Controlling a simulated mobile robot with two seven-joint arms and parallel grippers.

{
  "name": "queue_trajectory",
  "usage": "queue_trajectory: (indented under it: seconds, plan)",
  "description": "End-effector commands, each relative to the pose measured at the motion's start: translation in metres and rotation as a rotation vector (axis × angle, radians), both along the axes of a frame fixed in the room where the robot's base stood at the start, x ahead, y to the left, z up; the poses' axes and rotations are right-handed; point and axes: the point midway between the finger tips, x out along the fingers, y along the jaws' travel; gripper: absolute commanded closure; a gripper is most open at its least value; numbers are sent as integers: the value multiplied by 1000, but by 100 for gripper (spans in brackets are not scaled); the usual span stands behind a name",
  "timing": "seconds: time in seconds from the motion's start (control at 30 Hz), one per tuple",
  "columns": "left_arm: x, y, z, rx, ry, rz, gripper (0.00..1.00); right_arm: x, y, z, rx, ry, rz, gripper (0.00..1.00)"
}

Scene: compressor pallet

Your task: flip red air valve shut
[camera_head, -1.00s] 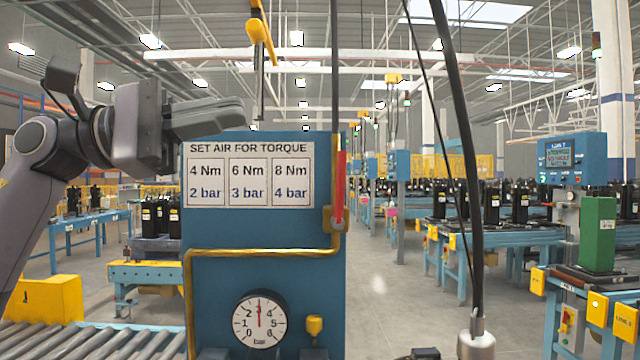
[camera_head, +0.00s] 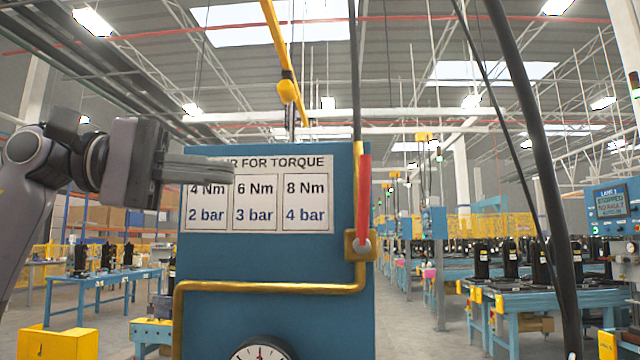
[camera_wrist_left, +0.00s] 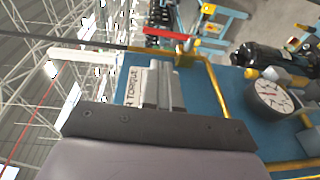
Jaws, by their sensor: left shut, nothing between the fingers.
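The red air valve handle (camera_head: 364,198) stands upright along the right edge of the blue panel (camera_head: 270,265). Its pivot is on a brass valve body in the yellow pipe (camera_head: 270,287). In the left wrist view the red handle (camera_wrist_left: 168,34) shows beyond the fingertips, at the top. My left gripper (camera_head: 228,171) is shut and empty. It points right, in front of the upper left of the torque sign (camera_head: 258,194), apart from the handle and to its left. The closed fingers also show in the left wrist view (camera_wrist_left: 154,66). My right gripper is not in view.
A pressure gauge (camera_head: 262,350) is cut off at the bottom of the head view; it shows whole in the left wrist view (camera_wrist_left: 271,97). A dark hose (camera_head: 535,150) hangs right of the panel. A yellow hanging piece (camera_head: 288,90) is above the panel.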

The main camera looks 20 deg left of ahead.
Motion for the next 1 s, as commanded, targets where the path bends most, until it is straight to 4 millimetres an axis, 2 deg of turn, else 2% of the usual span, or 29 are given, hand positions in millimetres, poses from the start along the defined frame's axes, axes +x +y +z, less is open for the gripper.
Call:
queue_trajectory:
  seconds: [0.17, 0.5, 0.7, 1.0]
  plan:
    - [7, -14, -2, 2, 2, -2, 100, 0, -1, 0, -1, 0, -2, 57]
    - [39, -78, -5, 2, 3, -5, 100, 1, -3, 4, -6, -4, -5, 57]
    - [55, -108, -7, 1, 2, -3, 100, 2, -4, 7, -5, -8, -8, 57]
    - [64, -124, -9, 0, 1, -1, 100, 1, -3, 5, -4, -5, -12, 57]
